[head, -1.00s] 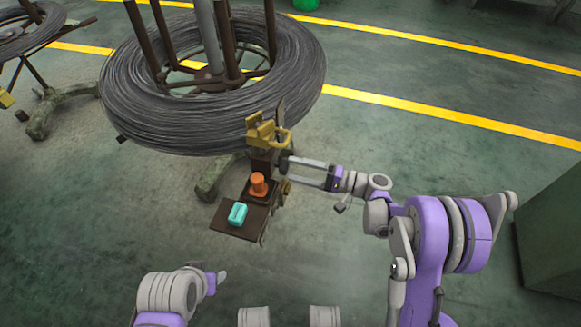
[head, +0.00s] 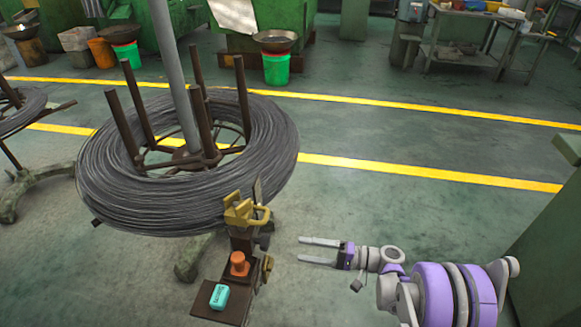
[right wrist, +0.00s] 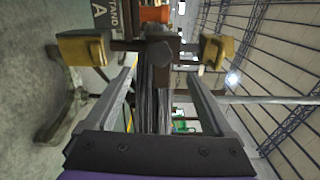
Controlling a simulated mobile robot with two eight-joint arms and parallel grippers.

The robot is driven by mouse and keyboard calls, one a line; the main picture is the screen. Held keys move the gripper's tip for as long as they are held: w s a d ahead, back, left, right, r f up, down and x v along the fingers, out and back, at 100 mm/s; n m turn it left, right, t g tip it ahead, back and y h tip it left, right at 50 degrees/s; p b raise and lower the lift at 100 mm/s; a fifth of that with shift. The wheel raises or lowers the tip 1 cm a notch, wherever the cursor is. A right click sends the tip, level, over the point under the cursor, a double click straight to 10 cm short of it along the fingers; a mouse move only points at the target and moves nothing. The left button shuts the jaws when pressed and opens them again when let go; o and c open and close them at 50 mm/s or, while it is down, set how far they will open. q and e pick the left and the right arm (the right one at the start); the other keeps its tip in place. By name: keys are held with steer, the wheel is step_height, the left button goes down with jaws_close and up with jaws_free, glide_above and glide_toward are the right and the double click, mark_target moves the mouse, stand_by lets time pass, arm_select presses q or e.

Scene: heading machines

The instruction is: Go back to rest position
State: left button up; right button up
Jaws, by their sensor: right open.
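My right gripper (head: 318,250) is open and empty in the head view. It points left, a short gap to the right of the small stand with the yellow device (head: 246,212). In the right wrist view its two fingers (right wrist: 158,95) are spread apart. Beyond them are yellow handles (right wrist: 85,48) and dark metal parts of the stand. My left gripper does not show in the head view now.
A large wire coil (head: 190,215) lies on a reel left of the stand. An orange knob (head: 239,264) and a teal box (head: 219,296) sit on the stand's brown plates. A green cabinet (head: 545,255) stands at the right. Floor between is clear.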

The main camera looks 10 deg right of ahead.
steer(key=s+a+r+g+h, duration=0.2)
steer(key=s+a+h, duration=0.1)
steer(key=s+h, duration=0.65)
steer(key=s+d+n+h, duration=0.2)
steer(key=s+d+h, duration=0.25)
steer(key=s, duration=0.35)
steer(key=s+d+n+h, duration=0.25)
steer(key=s+d, duration=0.25)
steer(key=s, duration=0.4)
arm_select(q)
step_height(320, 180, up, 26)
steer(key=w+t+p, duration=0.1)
steer(key=p, duration=2.1)
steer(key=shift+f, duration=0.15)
arm_select(e)
step_height(320, 180, up, 25)
steer(key=w+t, duration=0.1)
steer(key=shift+w+r+t+h, duration=0.15)
steer(key=shift+t+h, duration=0.2)
steer(key=shift+t, duration=0.05)
